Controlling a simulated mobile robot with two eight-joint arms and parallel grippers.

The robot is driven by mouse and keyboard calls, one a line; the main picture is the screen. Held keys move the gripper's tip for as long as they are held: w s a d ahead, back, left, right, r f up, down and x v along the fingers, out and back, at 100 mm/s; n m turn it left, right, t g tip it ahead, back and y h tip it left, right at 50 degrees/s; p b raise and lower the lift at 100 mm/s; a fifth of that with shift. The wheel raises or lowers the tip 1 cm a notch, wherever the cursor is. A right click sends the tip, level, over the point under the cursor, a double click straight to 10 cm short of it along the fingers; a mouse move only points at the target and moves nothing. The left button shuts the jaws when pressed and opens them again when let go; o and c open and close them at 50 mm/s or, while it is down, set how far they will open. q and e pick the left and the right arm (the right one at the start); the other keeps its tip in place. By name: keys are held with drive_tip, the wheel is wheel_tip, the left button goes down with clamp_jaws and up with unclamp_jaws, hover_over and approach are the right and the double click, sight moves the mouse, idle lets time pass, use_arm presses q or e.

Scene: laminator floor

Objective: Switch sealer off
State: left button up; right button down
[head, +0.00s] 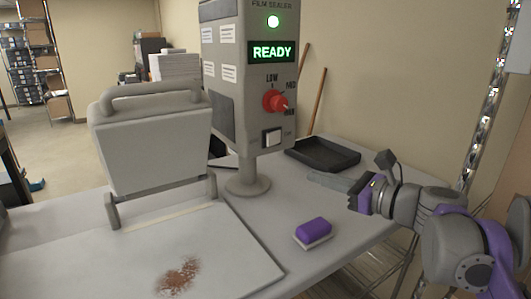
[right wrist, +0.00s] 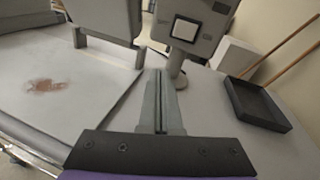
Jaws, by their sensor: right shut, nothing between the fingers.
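The film sealer's control box (head: 222,100) stands on a post on the grey table. A red knob (head: 275,101) points toward the lower right, near the MAX mark. Below it is a white rocker switch (head: 271,137), which also shows in the right wrist view (right wrist: 185,30). My right gripper (head: 318,178) is shut and empty, to the right of the post and below the switch, apart from the box. The sealer's raised lid (head: 152,140) stands at left. My left gripper is not in view.
A purple sponge-like block (head: 313,231) lies on the table front. A black tray (head: 322,155) sits behind my right gripper. A brown stain (head: 177,276) marks the pale plate (head: 215,250). Two wooden sticks (head: 317,100) lean at the wall.

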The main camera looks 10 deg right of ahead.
sight(271, 138)
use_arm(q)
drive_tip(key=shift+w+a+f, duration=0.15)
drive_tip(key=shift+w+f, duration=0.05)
use_arm(e)
drive_tip(key=d+r+m, duration=0.1)
drive_tip(key=w+d+r+m+t, duration=0.1)
drive_tip(key=r, duration=0.1)
drive_tip(key=shift+w+r, duration=0.15)
drive_tip(key=shift+r, duration=0.05)
drive_tip(key=x, duration=1.4)
drive_tip(key=shift+w+r, duration=0.1)
drive_tip(key=shift+r, duration=0.1)
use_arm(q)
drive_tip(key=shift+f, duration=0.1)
